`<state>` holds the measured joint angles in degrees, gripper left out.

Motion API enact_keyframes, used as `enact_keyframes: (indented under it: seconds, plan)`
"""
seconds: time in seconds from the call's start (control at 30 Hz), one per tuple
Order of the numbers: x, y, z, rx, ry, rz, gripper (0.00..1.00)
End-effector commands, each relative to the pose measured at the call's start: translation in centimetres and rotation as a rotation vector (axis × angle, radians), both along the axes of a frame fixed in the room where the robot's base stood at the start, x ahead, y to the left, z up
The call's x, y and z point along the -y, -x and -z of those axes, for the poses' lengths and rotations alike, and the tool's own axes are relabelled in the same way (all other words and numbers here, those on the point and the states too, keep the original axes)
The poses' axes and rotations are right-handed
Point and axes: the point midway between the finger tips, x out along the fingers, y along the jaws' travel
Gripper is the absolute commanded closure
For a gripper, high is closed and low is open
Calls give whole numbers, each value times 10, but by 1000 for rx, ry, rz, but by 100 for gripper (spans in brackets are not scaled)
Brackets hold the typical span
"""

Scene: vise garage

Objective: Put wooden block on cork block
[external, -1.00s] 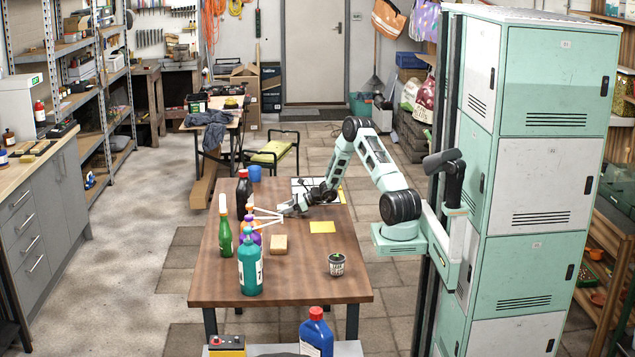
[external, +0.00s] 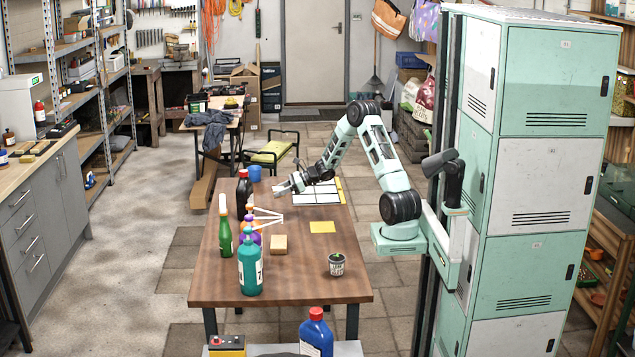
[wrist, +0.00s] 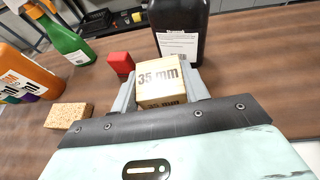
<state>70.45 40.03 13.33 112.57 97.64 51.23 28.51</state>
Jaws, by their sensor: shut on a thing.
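The wooden block (wrist: 165,78), pale with "35 mm" printed on it, is between my gripper's fingers in the wrist view. My gripper (external: 282,188) is shut on it and is held above the far part of the table in the external view. The block is too small to make out clearly there. The cork block (external: 279,244), tan and speckled, lies on the table nearer the camera; it also shows at the lower left of the wrist view (wrist: 68,115). My gripper is well apart from it. The cork block's top is bare.
A dark bottle (external: 244,196) stands left of my gripper. A red block (wrist: 121,63) sits near the dark bottle. A yellow sheet (external: 322,227) and a small can (external: 337,265) lie rightward.

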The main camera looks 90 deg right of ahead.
Motion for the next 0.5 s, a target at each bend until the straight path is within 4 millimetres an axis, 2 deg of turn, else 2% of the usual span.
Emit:
enact_keyframes:
  seconds: [0.03,0.13,0.3,0.4,0.5]
  plan:
    - [-24,-7,-4,0,0,-61,77]
    - [-73,-17,-9,0,2,-191,77]
    - [-156,-21,-18,-1,1,-416,77]
    - [-195,-18,-22,0,1,-528,77]
    - [-224,-13,-25,0,0,-613,77]
